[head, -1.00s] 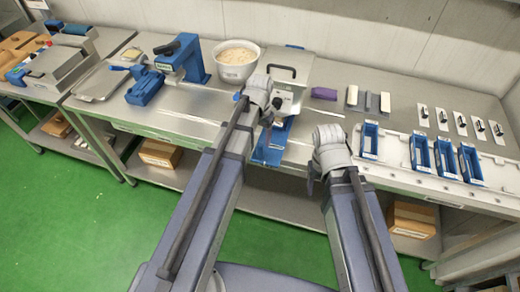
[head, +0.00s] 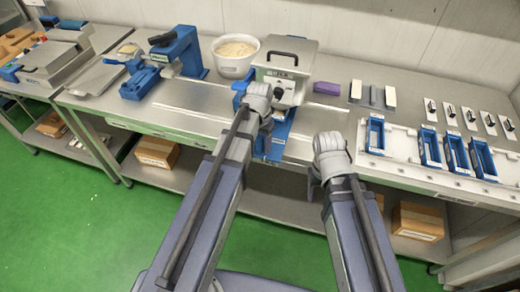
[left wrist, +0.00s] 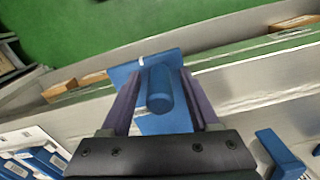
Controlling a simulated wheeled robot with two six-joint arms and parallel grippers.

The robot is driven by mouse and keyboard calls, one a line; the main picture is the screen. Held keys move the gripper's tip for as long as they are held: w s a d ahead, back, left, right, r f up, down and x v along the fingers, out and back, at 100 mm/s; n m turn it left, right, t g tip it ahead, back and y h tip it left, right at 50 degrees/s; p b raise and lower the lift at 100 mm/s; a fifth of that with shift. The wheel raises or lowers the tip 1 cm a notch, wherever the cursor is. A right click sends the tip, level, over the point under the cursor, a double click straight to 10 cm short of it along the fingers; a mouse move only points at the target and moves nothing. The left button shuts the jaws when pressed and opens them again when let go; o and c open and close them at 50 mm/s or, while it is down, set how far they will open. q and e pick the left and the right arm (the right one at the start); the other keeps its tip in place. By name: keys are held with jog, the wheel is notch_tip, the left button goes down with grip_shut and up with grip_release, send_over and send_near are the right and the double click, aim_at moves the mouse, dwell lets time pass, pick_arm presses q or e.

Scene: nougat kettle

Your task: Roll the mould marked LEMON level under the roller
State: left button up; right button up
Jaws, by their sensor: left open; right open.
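A steel roller machine (head: 290,68) with a black handle on its hood stands mid-bench, with a blue part (head: 278,137) at its front. My left gripper (head: 262,124) is in front of the machine. In the left wrist view my open left gripper (left wrist: 160,105) has its fingers on either side of a blue rounded grip (left wrist: 160,90), which joins a blue plate (left wrist: 165,122). My right gripper (head: 314,182) hangs at the bench front edge, empty. Several blue moulds, one of them (head: 429,148), stand on the white rack at right. Their labels are too small to read, so I cannot tell which is LEMON.
A white bowl of pale mix (head: 236,57) stands behind the machine's left. A blue press (head: 177,55) is further left. A purple block (head: 327,88) and small upright blocks (head: 376,96) lie right. Bare steel bench (head: 200,100) lies left of the machine.

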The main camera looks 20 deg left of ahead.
pick_arm(q)
jog(key=shift+f, duration=0.1)
grip_shut()
dwell(0.5)
dwell(0.9)
